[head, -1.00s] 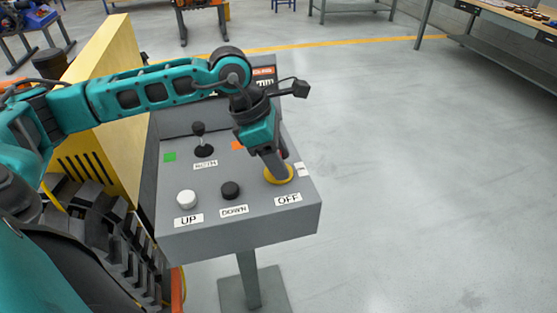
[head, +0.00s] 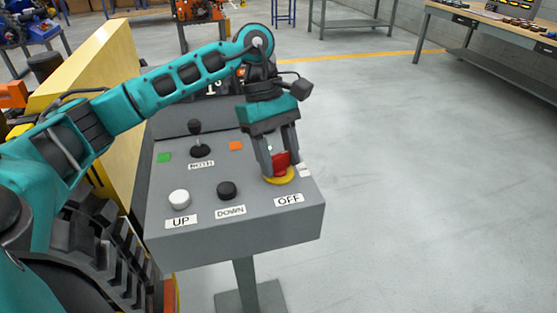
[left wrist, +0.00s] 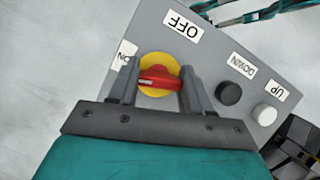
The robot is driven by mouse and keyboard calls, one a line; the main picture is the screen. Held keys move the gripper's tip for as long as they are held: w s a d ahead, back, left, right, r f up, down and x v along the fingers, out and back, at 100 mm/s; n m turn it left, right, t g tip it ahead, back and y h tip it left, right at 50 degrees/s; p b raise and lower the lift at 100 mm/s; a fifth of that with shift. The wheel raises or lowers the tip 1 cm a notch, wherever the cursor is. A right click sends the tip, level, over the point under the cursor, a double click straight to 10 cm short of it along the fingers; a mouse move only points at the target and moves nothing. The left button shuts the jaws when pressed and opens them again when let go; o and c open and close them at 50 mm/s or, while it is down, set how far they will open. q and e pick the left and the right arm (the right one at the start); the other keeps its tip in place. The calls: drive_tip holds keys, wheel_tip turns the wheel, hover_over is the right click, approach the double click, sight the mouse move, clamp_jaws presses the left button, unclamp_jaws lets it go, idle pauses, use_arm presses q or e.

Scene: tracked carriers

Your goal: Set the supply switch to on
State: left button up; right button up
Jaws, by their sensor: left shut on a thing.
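The supply switch is a red handle (head: 281,160) on a round yellow plate (head: 271,180), at the right of the grey control panel's top. It also shows in the left wrist view (left wrist: 162,81), lying crosswise between the fingers with a pale mark near its left end. The OFF label (head: 289,200) is in front of the switch and a partly hidden ON label (head: 305,170) is to its right. My left gripper (head: 279,170) points down over the switch, its fingers shut on the handle's two ends. My right gripper is not in view.
The panel (head: 165,235) also carries a black lever (head: 195,130), a white UP button (head: 179,199) and a black DOWN button (head: 227,190). A yellow block (head: 100,70) stands at the left. The floor right of the panel is clear; workbenches are farther back.

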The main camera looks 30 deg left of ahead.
use_arm(q)
drive_tip(key=m+g+b, duration=0.1)
drive_tip(key=m, duration=0.2)
drive_tip(key=shift+y, duration=0.4)
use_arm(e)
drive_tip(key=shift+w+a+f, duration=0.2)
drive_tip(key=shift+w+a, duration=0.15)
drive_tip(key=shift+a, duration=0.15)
use_arm(q)
drive_tip(key=shift+m+b, duration=0.3)
drive_tip(key=shift+m, duration=0.1)
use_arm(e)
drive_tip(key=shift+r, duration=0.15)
use_arm(q)
drive_tip(key=o, duration=1.1)
drive_tip(key=shift+c, duration=0.2)
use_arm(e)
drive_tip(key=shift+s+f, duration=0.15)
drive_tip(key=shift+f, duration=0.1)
use_arm(q)
drive_tip(key=shift+r, duration=0.1)
